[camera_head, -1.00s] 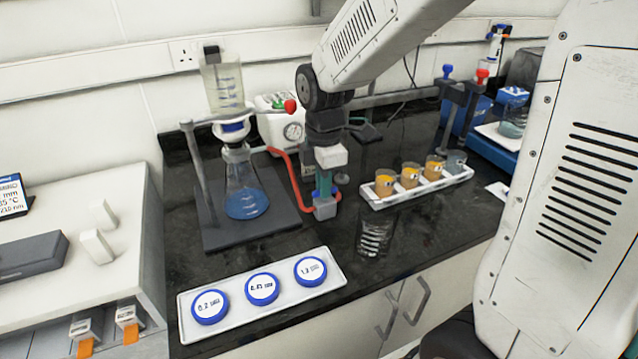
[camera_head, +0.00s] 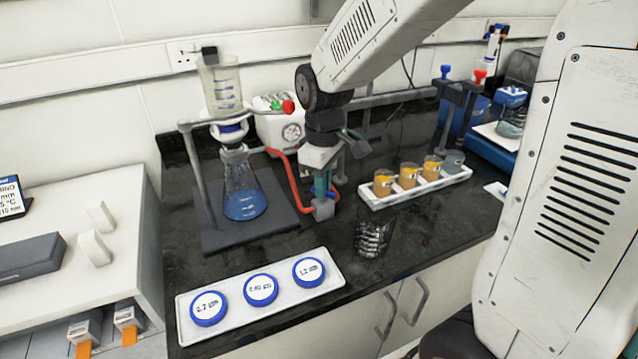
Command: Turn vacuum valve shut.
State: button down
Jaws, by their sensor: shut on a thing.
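The vacuum valve (camera_head: 323,209) is a small grey block with blue parts, standing on the dark bench where the red hose (camera_head: 287,175) ends. My gripper (camera_head: 321,187) points down over it and is shut on the valve's upper part. The fingers hide most of the handle, so its exact angle cannot be told. The filter flask (camera_head: 245,196) with blue liquid stands to the left on a dark stand base (camera_head: 215,238), with a clear funnel (camera_head: 222,88) above it. The white pump with a round gauge (camera_head: 291,131) stands behind.
A white rack (camera_head: 459,178) with several small beakers is close to the right. A white tray (camera_head: 335,283) with three blue-rimmed discs lies at the front edge. The bench (camera_head: 430,222) is clear at front right.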

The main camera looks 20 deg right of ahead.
jog(key=m, duration=0.3)
jog(key=shift+m, duration=2.2)
jog(key=c, duration=1.5)
grip_release()
jog(key=shift+r, duration=0.1)
